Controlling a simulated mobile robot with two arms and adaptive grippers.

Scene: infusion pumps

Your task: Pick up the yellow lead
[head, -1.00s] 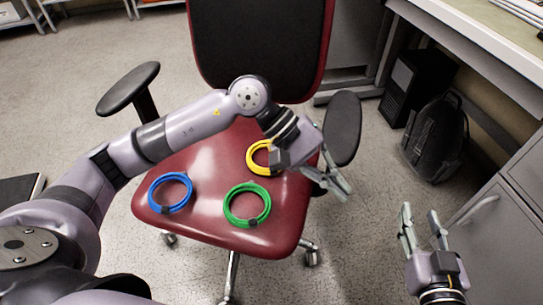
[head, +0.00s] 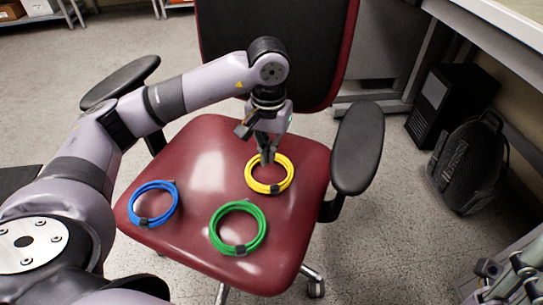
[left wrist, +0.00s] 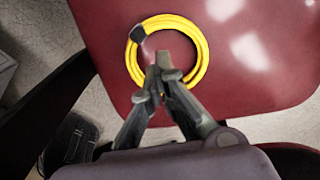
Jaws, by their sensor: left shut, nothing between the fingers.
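The yellow lead (head: 256,187), a coiled ring with a dark tie, lies flat on the red chair seat (head: 185,225). My left gripper (head: 268,158) points down at the far part of the ring and is shut with nothing in it. In the left wrist view its fingertips (left wrist: 163,68) show over the inside of the yellow ring (left wrist: 203,50); I cannot tell whether they touch the seat. My right gripper (head: 505,270) is partly in view at the lower right edge, too cut off to judge.
A green coil (head: 217,238) and a blue coil (head: 135,198) lie on the same seat, nearer and to the left. The chair's armrests (head: 358,148) flank the seat and its backrest (head: 265,45) stands behind. A black backpack (head: 467,165) is on the floor at right.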

